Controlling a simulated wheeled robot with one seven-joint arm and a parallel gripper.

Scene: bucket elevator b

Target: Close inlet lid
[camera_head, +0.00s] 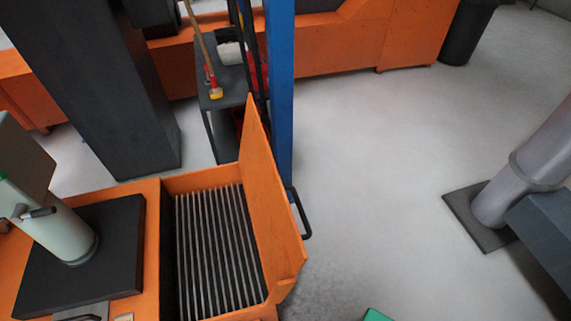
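The inlet lid (262,185) is an orange panel standing open and steeply upright along the right side of the inlet. A black bar handle (304,212) sticks out from its outer right side. The inlet is an orange box with its opening uncovered, and a grate (215,250) of parallel metal bars shows inside. My gripper is not in view, so its place relative to the lid cannot be seen.
A blue post (280,90) and a dark shelf cart (222,92) with tools stand behind the lid. A pale cylinder (65,232) on a black plate is left of the inlet. A grey column (520,170) stands at right. The floor (385,170) between lid and column is clear.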

